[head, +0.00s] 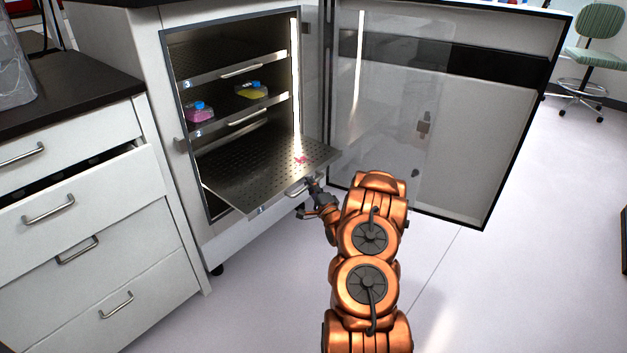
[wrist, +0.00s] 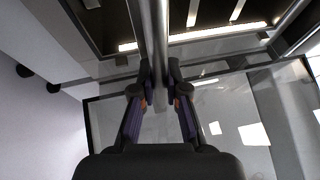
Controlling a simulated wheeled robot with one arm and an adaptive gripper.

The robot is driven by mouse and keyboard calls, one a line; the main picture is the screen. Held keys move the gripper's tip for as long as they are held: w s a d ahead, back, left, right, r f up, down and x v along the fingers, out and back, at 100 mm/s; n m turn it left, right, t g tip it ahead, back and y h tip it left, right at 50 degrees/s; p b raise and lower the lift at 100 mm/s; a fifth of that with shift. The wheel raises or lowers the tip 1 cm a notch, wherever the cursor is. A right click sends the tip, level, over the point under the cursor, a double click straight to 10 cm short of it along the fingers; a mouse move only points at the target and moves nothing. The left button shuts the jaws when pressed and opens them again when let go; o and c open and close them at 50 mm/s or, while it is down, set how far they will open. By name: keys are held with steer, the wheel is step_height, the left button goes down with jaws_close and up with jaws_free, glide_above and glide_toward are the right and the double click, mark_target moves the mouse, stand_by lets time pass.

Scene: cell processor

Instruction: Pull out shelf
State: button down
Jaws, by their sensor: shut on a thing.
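A perforated metal shelf (head: 260,168), the lowest in the incubator, extends out through the open front and carries a small pink-red mark. Its front handle (head: 303,187) is a metal bar. My gripper (head: 312,192) is at this handle, at the right part of the shelf's front edge. In the wrist view, the handle bar (wrist: 153,40) runs between the two fingers of my gripper (wrist: 160,95), which are shut on it. My wrist hides part of the handle in the head view.
The middle shelf (head: 225,112) holds a pink flask (head: 200,112) and a yellow flask (head: 251,89). The upper shelf (head: 215,66) is in. The incubator door (head: 440,110) stands open at right. A drawer cabinet (head: 85,195) stands at left. Floor in front is clear.

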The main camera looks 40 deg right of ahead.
stand_by(0.3)
steer(key=c, duration=1.2)
jaws_free()
steer(key=shift+s, duration=0.1)
steer(key=shift+v, duration=6)
